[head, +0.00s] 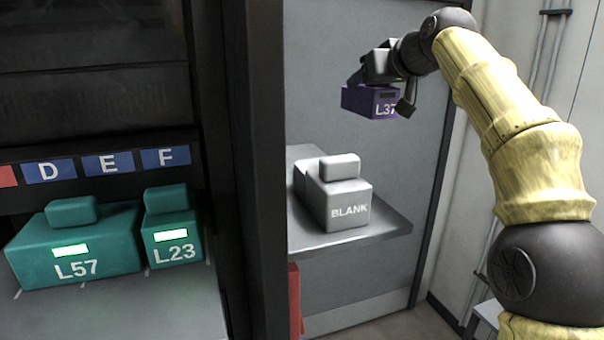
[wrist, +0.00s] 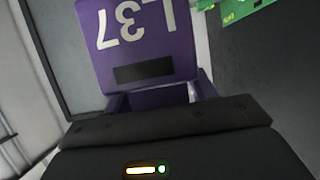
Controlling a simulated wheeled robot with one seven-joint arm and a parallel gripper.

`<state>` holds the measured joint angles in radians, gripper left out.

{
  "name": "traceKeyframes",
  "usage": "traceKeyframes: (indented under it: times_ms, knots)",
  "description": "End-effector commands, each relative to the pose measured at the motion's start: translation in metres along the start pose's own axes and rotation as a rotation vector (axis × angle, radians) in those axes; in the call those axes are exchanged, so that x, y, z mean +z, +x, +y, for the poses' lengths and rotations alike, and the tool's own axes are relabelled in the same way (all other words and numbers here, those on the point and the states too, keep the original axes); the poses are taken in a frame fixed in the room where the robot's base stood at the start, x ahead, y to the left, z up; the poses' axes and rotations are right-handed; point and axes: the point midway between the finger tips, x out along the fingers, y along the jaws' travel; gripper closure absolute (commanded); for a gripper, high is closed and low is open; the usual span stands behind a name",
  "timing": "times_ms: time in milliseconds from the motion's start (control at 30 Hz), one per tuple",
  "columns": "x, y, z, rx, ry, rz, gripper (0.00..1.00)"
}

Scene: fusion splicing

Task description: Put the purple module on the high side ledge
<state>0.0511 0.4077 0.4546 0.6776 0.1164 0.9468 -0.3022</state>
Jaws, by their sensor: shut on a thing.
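The purple module (head: 366,101) carries the label L37 and hangs in the air in the head view, held by my gripper (head: 378,72). It is above the side ledge (head: 385,232) and apart from it. In the wrist view the purple module (wrist: 136,42) fills the upper middle, with its L37 label upside down and a dark slot below it. My gripper is shut on the module; its fingertips are mostly hidden. The side ledge is a grey shelf beside the dark rack post.
A grey module marked BLANK (head: 345,200) stands on the ledge, with bare ledge to its right. Teal modules L57 (head: 80,245) and L23 (head: 173,230) sit in the rack at left under letter tags. A dark post (head: 262,150) separates rack and ledge. A green board (wrist: 243,8) shows in the wrist view.

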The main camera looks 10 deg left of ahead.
Motion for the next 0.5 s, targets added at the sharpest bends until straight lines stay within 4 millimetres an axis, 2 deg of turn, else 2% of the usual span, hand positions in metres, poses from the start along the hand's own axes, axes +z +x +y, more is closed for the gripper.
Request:
traceKeyframes:
  times_ms: [167, 500]
  knots:
    - [-0.001, -0.001, -0.018, -0.001, -0.003, 0.002, 0.77]
    - [-0.003, -0.002, -0.091, -0.003, -0.005, 0.002, 0.77]
